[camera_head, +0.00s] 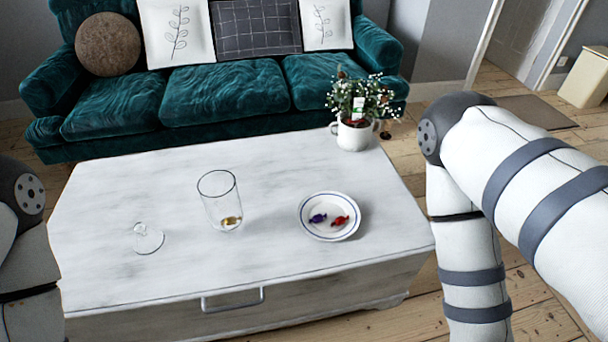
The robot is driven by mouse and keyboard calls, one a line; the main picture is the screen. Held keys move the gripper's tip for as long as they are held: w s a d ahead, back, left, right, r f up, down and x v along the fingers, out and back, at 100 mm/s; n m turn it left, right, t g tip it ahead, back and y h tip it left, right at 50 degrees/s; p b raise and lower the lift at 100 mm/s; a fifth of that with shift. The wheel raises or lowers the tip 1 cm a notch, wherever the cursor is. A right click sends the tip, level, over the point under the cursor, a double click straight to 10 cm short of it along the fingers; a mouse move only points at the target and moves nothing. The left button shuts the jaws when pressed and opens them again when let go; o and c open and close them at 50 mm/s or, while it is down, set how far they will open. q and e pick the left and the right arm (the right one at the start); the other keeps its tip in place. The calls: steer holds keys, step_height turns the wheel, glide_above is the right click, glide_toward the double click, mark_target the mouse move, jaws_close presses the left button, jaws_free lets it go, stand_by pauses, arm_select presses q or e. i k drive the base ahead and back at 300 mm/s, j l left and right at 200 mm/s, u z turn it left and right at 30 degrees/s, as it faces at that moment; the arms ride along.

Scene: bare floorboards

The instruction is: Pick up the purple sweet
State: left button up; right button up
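The purple sweet (318,218) lies on a small white plate with a blue rim (329,236), on the white table. A red sweet (340,221) lies close to its right on the same plate. Parts of both my arms show at the left and right edges of the head view. Neither gripper is in view, so I cannot see whether they are open or shut.
On the white table (120,200) stand a clear glass jar (219,200) with a gold sweet (231,221) in it, a glass lid (148,238) and a potted flowering plant (354,133). A teal sofa (225,90) is behind. The table's back left is clear.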

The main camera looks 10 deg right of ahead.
mark_target(318, 218)
steer(key=l, duration=0.65)
steer(key=k+l, duration=0.15)
steer(key=l, duration=1.15)
steer(key=k+u, duration=0.05)
